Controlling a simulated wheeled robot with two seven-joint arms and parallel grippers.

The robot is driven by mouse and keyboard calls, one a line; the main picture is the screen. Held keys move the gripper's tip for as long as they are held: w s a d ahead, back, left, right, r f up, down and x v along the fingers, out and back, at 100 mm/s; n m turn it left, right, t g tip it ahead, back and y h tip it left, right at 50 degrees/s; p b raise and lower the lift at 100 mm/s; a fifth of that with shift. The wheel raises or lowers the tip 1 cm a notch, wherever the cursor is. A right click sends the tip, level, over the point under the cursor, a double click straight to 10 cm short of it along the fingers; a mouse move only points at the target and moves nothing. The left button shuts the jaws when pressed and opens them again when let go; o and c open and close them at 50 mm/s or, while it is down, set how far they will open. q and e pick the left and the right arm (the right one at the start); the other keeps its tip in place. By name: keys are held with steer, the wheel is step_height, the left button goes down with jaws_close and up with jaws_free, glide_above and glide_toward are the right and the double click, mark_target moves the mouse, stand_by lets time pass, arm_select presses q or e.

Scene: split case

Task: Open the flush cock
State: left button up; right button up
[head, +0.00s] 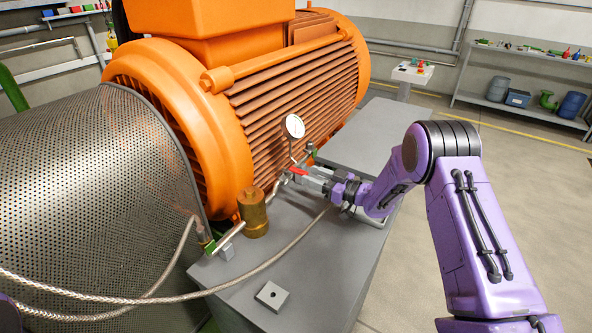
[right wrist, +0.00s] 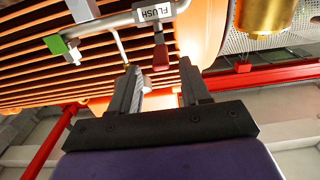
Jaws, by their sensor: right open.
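The flush cock has a red lever (head: 298,171) on a metal pipe beside the orange motor. In the right wrist view the red lever (right wrist: 160,56) hangs from the pipe by a white FLUSH label (right wrist: 153,12). My right gripper (head: 309,179) is at the cock. In the right wrist view its two fingers (right wrist: 158,66) are apart, one on each side of the lever's end. No contact shows, and I cannot tell how deep the lever sits between them. My left gripper is not in view.
A pressure gauge (head: 294,126) stands just above the cock. A brass pot (head: 253,212) and a braided hose (head: 290,247) are on the left. A green-handled valve (right wrist: 55,44) is on the same pipework. The orange motor (head: 290,85) rises close behind. The grey base's front is mostly clear.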

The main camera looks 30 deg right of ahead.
mark_target(291, 168)
steer(key=p+x, duration=0.1)
steer(key=x, duration=0.4)
steer(key=shift+w+a, duration=0.25)
jaws_close()
